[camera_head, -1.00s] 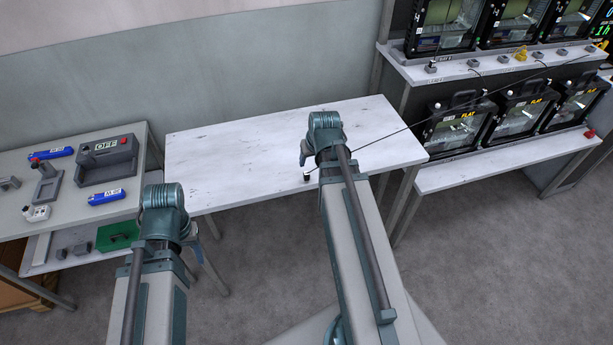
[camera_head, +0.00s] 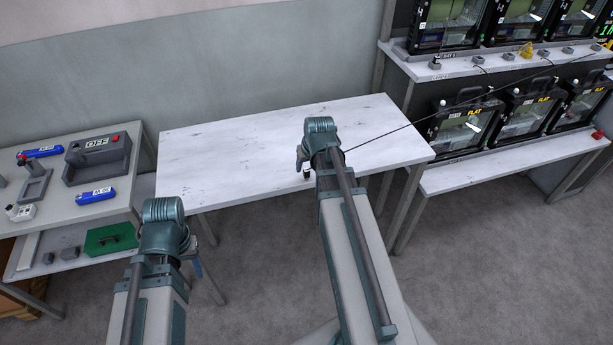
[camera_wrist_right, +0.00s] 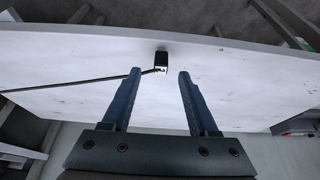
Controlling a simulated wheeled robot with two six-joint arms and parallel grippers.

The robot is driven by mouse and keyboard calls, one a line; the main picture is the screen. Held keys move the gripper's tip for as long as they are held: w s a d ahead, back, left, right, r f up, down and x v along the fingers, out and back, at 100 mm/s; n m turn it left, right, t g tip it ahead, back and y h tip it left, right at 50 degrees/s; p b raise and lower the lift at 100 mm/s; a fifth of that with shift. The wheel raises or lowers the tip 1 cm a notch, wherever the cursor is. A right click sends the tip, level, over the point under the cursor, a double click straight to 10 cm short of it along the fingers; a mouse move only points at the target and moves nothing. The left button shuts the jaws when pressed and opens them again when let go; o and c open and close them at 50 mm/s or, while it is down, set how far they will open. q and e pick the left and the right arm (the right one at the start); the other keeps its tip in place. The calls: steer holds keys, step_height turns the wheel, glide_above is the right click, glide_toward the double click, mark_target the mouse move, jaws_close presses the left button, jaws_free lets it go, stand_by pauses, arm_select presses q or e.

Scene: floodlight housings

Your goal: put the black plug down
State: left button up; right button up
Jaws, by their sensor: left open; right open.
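The black plug (camera_wrist_right: 161,59) shows in the right wrist view near the edge of the white table (camera_wrist_right: 80,60). It appears to rest on the table, just beyond and between my right fingertips. A thin black cable (camera_wrist_right: 80,84) runs from it to the left. My right gripper (camera_wrist_right: 160,74) is open, with a gap between its fingers and the plug. In the head view the plug (camera_head: 307,173) is a small dark shape beside my right wrist, close to the table's front edge (camera_head: 245,203). My left gripper (camera_head: 193,263) hangs low, in front of the tables, largely hidden by its wrist.
The left bench holds a grey OFF box (camera_head: 90,160), blue cylinders (camera_head: 95,195) and a grey stand (camera_head: 35,178). Floodlight housings (camera_head: 462,122) stand on the right rack. The white table is otherwise clear.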

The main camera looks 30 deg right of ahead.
mark_target(307, 170)
steer(key=b+x, duration=0.3)
steer(key=x, duration=0.1)
steer(key=shift+w+f+b, duration=0.2)
steer(key=shift+f+b, duration=0.15)
steer(key=shift+b, duration=0.05)
steer(key=shift+r, duration=0.1)
jaws_close()
